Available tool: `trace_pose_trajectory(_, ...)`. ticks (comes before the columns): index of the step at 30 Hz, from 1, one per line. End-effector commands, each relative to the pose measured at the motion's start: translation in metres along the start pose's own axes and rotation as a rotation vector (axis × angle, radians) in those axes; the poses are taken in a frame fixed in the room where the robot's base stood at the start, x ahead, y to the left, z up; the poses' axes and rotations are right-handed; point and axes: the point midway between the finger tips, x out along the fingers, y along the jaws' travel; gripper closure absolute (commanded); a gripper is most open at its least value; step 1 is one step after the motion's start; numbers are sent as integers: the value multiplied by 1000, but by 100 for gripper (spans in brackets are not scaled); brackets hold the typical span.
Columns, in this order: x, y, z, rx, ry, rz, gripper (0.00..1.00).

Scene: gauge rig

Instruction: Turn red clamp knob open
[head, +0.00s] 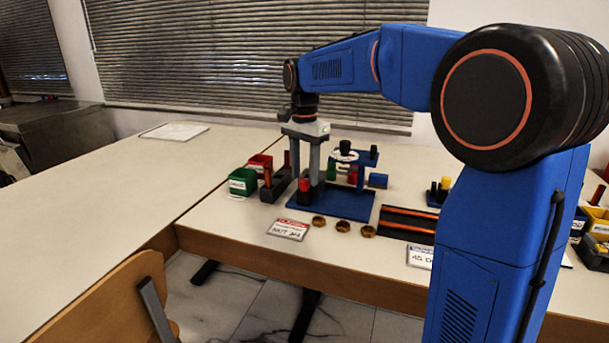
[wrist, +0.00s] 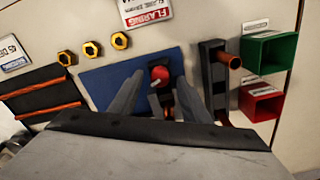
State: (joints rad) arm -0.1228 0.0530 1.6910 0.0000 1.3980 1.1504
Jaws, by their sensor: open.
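The red clamp knob (head: 304,184) sits on a dark block at the left of the rig's blue base plate (head: 350,205). In the wrist view the red knob (wrist: 160,74) shows between the two grey fingers of my gripper (wrist: 155,73). My gripper (head: 305,178) points down at the knob, with its fingers open and one on either side. I cannot tell whether either finger touches the knob. The lower part of the clamp is partly hidden by the fingers.
A dark rack with orange rods (head: 272,185) stands close left, beside green (head: 243,181) and red (head: 260,160) bins. Several brass nuts (head: 343,226) and a label card (head: 288,229) lie in front. A white dial (head: 343,156) and blue post stand behind right.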

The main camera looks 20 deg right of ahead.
Motion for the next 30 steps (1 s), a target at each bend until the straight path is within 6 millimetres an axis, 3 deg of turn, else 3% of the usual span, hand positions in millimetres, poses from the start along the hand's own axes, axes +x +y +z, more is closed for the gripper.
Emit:
trace_pose_trajectory(13, 11, 0, 0, 0, 0, -1, 57)
trace_pose_trajectory(14, 11, 0, 0, 0, 0, 0, 59)
trace_pose_trajectory(19, 11, 0, 0, 0, 0, -1, 98)
trace_pose_trajectory(30, 10, 0, 0, -45, 0, -1, 98)
